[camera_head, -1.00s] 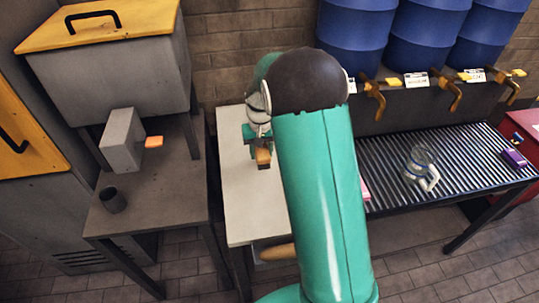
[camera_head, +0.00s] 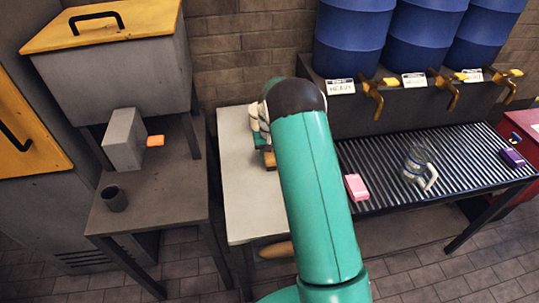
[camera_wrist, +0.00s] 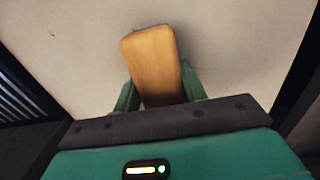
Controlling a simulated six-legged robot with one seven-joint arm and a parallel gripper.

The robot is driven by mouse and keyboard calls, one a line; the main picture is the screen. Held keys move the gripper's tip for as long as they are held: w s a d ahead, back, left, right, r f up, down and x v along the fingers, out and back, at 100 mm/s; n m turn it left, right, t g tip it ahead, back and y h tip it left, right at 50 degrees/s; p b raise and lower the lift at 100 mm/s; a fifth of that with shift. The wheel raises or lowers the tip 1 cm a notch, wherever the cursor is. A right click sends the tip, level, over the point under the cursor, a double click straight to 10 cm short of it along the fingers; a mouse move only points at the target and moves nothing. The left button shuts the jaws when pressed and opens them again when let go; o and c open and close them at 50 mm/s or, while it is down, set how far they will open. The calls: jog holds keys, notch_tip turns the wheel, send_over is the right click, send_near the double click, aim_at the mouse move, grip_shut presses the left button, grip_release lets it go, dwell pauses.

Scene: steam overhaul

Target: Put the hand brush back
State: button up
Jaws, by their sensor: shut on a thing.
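The hand brush shows as a tan wooden piece (camera_wrist: 152,62) in the wrist view, held between the two green fingers of my gripper (camera_wrist: 160,90). The brush's bristles are hidden. In the head view a small brown end of the brush (camera_head: 269,159) shows at the left edge of my arm, over the pale table (camera_head: 245,205). My arm hides most of the gripper there. In the wrist view the pale tabletop (camera_wrist: 80,45) lies behind the brush; I cannot tell whether the brush touches it.
Right of the table, a ribbed rack (camera_head: 390,170) holds a pink box (camera_head: 356,187), a clear jug (camera_head: 417,165) and a purple item (camera_head: 512,157), below blue barrels (camera_head: 349,40) with taps. Left is a grey bench (camera_head: 150,215) with a dark cup (camera_head: 114,198). The table's front is clear.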

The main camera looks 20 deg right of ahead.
jog(key=shift+w+f, duration=0.1)
jog(key=shift+f, duration=0.1)
jog(key=o, duration=1.3)
jog(key=shift+c, duration=0.2)
